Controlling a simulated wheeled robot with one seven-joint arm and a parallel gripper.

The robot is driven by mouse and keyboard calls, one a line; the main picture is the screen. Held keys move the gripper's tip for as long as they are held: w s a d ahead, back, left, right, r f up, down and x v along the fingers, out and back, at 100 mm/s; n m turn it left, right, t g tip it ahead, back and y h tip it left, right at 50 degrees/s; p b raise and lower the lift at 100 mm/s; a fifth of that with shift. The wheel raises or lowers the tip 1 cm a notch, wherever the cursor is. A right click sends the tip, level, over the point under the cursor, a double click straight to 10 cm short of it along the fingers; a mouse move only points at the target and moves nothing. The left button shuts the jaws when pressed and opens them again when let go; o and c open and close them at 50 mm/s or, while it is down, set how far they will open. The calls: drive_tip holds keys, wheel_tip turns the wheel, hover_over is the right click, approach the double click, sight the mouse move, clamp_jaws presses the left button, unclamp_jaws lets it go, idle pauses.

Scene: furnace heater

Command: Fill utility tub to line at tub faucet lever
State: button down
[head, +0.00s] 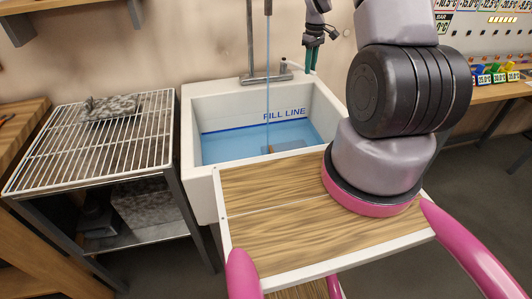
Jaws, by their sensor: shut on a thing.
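The white utility tub (197,112) stands against the back wall and holds blue water (225,150). A dark blue line marked FILL LINE (284,115) runs along its inner back wall, and the water surface lies close beneath it. A thin stream (268,95) runs from the grey faucet (250,45) into the tub. The faucet's lever (285,68) is at the base, right of the spout. My gripper (311,68) is at the lever's right end, shut on it. The exact contact is small and partly hidden.
A brownish block-like thing (288,146) shows in the water. A wooden workbench (490,96) with coloured items is at right. Dark floor lies between.

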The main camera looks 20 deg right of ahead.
drive_tip(key=shift+s+a+m, duration=0.3)
drive_tip(key=shift+a+m, duration=0.5)
drive_tip(key=shift+a, duration=0.25)
drive_tip(key=shift+s+a+m, duration=0.25)
drive_tip(key=shift+a+m, duration=0.55)
drive_tip(key=shift+a, duration=0.2)
drive_tip(key=shift+a+m, duration=0.9)
drive_tip(key=shift+a, duration=0.15)
drive_tip(key=c, duration=0.6)
unclamp_jaws()
drive_tip(key=shift+c, duration=0.2)
drive_tip(key=shift+s, duration=0.1)
drive_tip(key=shift+r, duration=0.1)
drive_tip(key=shift+r, duration=2.9)
